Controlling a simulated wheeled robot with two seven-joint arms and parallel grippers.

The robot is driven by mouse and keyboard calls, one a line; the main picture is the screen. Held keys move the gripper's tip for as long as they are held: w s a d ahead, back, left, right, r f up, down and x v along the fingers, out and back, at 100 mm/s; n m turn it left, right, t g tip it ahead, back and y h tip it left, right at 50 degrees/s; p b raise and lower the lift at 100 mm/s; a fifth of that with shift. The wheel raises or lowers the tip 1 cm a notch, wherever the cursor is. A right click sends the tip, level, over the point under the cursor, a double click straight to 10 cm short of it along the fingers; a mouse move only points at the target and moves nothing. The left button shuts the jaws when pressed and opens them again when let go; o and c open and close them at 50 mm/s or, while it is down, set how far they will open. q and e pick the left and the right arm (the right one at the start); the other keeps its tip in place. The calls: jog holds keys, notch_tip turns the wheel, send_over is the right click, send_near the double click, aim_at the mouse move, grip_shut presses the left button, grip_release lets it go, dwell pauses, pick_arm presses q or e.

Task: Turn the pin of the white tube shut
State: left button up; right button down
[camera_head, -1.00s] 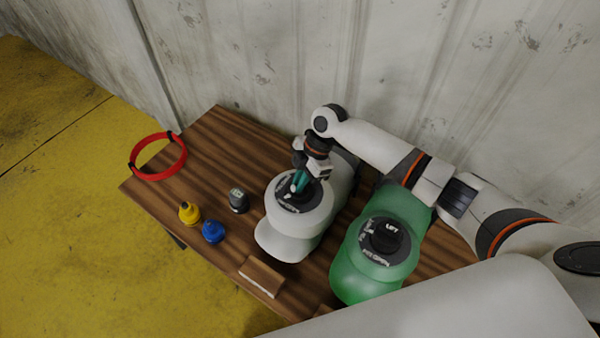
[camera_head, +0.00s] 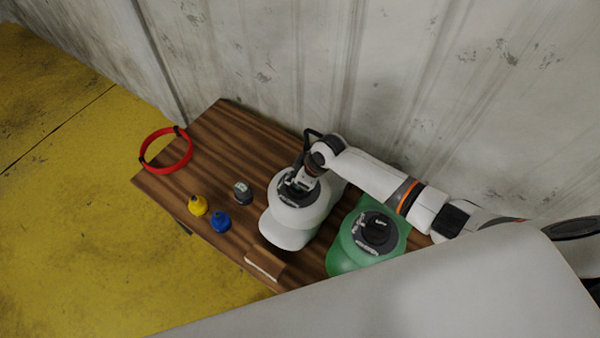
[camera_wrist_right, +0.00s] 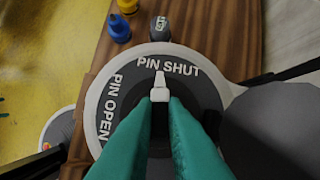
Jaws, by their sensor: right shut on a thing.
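The white tube (camera_head: 287,232) stands on the wooden table in the head view, with a dark round valve plate on top. In the right wrist view the plate (camera_wrist_right: 205,92) reads "PIN SHUT" at the top and "PIN OPEN" at the left. The small white pin (camera_wrist_right: 159,80) points up at the "PIN SHUT" lettering. My right gripper (camera_wrist_right: 160,102) has its teal fingers on both sides of the pin's base, shut on it. In the head view my right wrist hides the pin and the fingertips. My left gripper is not in view.
A green tube (camera_head: 345,258) with its own dark valve stands close on the right. Yellow (camera_head: 197,206), blue (camera_head: 220,222) and dark grey (camera_head: 242,191) fittings stand on the left, and a red ring (camera_head: 188,157) lies at the table's far left. A wall rises behind the table (camera_head: 235,135).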

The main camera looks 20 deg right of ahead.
jog(key=shift+r+m+t+h+p, duration=0.1)
jog(key=shift+m+t+h+p, duration=0.25)
jog(key=shift+m+p, duration=0.55)
jog(key=c, duration=1.5)
grip_release()
jog(key=b+v, duration=0.2)
jog(key=v, duration=1)
